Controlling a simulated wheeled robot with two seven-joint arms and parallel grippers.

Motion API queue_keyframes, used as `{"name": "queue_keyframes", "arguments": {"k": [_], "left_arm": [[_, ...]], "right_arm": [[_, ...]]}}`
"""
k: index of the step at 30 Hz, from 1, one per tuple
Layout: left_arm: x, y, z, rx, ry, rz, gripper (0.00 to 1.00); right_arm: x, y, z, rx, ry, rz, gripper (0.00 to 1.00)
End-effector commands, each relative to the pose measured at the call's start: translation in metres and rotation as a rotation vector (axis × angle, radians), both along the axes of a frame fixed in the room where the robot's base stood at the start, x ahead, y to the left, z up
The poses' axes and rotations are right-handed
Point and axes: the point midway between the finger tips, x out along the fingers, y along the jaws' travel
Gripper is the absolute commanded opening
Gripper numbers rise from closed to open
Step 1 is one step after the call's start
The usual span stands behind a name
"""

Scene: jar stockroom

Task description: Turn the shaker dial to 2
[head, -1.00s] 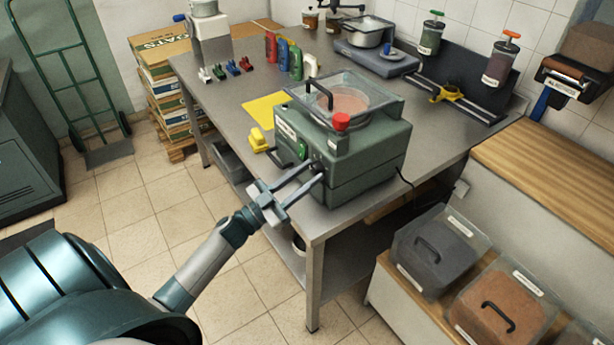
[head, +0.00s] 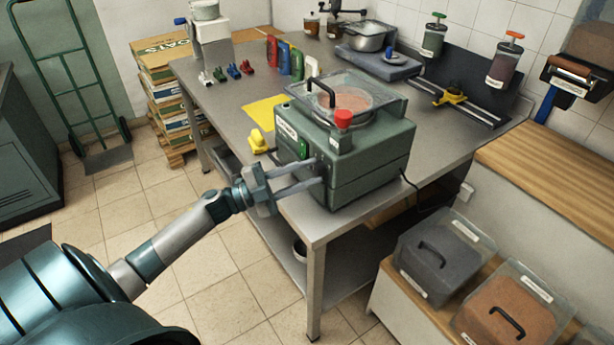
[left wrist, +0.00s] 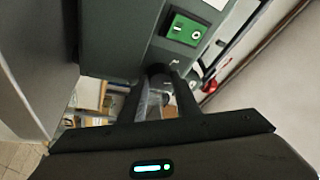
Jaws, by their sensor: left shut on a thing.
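The shaker (head: 368,150) is a green-grey box on the metal table, with a clear-lidded pan of reddish material and a red knob on top. Its dial is a dark knob (left wrist: 158,70) on the front face, below the green switch (left wrist: 187,29) in the left wrist view. My left gripper (head: 318,174) reaches the front face from the left and is shut on the dial, one finger on each side. The fingers hide most of the dial, and I cannot read its setting. The green switch also shows in the head view (head: 304,149). My right gripper is not in view.
A yellow clamp (head: 258,141) and a yellow sheet (head: 266,111) lie left of the shaker. Coloured bottles (head: 284,57) stand behind. Lidded bins (head: 440,255) sit at the lower right. A cable runs down the shaker's right side.

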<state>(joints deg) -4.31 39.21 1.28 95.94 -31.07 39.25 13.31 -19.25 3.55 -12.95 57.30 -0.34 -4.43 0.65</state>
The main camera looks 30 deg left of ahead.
Motion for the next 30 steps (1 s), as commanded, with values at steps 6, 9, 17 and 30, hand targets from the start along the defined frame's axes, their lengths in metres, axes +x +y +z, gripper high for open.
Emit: {"name": "queue_keyframes", "arguments": {"k": [6,9,17,30], "left_arm": [[0.0,0.001,0.001,0.116,-0.047,-0.001,0.06],[0.0,0.001,0.001,0.147,-0.061,-0.001,0.06],[0.0,0.001,0.001,0.176,-0.073,0.001,0.06],[0.0,0.001,0.001,0.174,-0.071,0.0,0.47]], "right_arm": [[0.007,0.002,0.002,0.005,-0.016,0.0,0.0],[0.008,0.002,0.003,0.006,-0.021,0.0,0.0],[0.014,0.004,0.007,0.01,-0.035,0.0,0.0],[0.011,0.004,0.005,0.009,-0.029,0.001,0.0]]}}
